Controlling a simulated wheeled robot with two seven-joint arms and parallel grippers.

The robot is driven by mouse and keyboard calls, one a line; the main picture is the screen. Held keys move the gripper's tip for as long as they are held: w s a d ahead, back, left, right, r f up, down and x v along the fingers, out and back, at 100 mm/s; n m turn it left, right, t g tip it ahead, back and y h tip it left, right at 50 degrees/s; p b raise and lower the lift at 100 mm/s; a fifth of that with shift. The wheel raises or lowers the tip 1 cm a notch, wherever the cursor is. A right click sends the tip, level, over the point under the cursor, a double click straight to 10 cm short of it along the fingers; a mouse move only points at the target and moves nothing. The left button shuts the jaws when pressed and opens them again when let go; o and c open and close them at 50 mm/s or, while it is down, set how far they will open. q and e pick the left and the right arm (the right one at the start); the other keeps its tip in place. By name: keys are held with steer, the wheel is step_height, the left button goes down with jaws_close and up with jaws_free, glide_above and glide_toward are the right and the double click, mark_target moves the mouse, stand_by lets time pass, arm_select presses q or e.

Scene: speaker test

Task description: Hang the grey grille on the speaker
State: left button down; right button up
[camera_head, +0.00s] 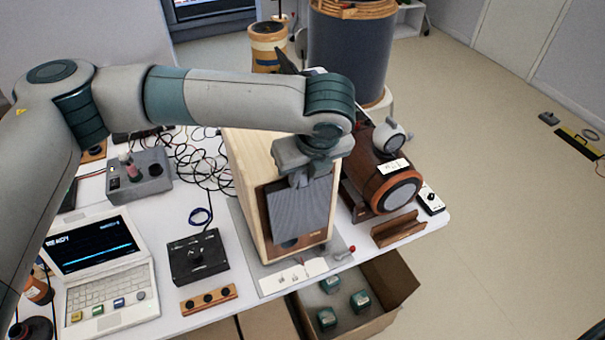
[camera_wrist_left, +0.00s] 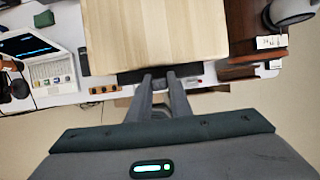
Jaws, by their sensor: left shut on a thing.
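The wooden speaker (camera_head: 254,160) stands on a grey base plate on the white table, with its dark front facing me. The grey grille (camera_head: 299,212) is in front of the upper part of the speaker's front and tilted a little in the picture. My left gripper (camera_head: 300,180) is shut on the grille's top edge. I cannot tell whether the grille touches the speaker. In the left wrist view, the fingers of my left gripper (camera_wrist_left: 160,82) are close together at the speaker's (camera_wrist_left: 155,35) front edge, and the grille is mostly hidden. My right gripper is not in view.
A laptop (camera_head: 105,275) and a black box with a knob (camera_head: 198,257) stand left of the speaker. A brown cylindrical speaker (camera_head: 375,180) lies close on its right. An open cardboard box (camera_head: 388,290) with several green blocks sits below the table's front edge.

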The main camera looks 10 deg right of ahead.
arm_select(q)
steer(key=shift+p, duration=0.3)
stand_by(0.6)
steer(key=shift+f, duration=0.6)
stand_by(1.6)
steer(key=c, duration=1.5)
jaws_free()
steer(key=shift+s, duration=0.1)
steer(key=shift+c, duration=0.2)
steer(key=shift+s+r+b, duration=0.15)
steer(key=shift+r+b, duration=0.3)
steer(key=shift+r, duration=0.15)
steer(key=b+v, duration=0.4)
steer(key=v, duration=1.2)
steer(key=shift+s+r, duration=0.1)
steer(key=shift+d, duration=0.1)
